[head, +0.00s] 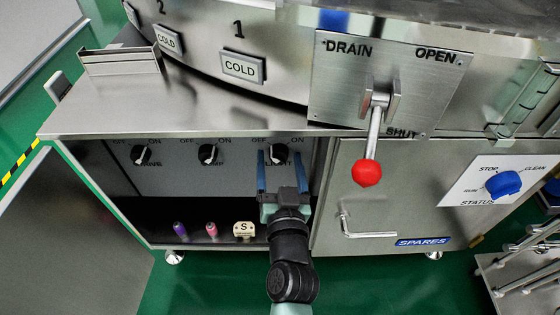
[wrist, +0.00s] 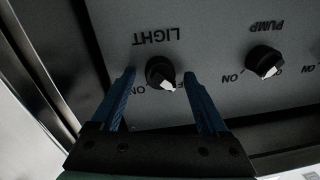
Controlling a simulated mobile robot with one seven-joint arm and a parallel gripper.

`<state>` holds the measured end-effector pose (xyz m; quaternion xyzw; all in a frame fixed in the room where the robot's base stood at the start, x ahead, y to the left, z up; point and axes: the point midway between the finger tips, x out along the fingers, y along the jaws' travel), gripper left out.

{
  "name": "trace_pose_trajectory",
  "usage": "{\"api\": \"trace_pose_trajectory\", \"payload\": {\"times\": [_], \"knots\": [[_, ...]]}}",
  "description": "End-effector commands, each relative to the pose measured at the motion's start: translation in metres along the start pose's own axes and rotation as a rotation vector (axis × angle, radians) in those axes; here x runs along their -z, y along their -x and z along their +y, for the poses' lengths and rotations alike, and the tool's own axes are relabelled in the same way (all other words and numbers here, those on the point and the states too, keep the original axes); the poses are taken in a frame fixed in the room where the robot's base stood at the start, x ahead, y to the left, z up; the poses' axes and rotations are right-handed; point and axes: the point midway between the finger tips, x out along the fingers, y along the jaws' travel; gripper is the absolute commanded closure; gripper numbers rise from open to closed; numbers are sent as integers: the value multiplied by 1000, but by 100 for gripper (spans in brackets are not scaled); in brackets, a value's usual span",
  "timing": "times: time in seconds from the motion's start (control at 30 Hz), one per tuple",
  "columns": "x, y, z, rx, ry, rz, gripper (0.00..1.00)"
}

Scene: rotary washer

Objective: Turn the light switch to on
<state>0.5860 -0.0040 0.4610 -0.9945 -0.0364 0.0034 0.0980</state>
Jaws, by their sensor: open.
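The light switch (wrist: 160,72) is a round black knob with a white pointer mark, under the LIGHT label in the wrist view, where the lettering is upside down. Its white mark points down and to the right there, toward the side where OFF appears to be. The right blue finger partly covers the nearby lettering. My gripper (wrist: 160,76) is open, with one blue finger on each side of the knob. Clear gaps show between knob and fingertips. In the head view, the knob (head: 279,157) is between the fingers of my gripper (head: 279,153).
The pump knob (head: 208,154) and another black knob (head: 140,154) are to the left on the recessed panel. The steel counter edge (head: 190,134) overhangs the panel. A drain lever with a red ball (head: 367,173) hangs to the right.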

Motion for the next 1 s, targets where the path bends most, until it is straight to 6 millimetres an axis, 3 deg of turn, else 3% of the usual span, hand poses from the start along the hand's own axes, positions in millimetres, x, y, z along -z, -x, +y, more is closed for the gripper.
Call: {"api": "trace_pose_trajectory", "payload": {"times": [0.27,0.7,1.0], "knots": [[0,-1,0,-1,0,0,24],[0,0,1,-2,1,0,100],[-1,0,2,-3,-34,3,100]]}}
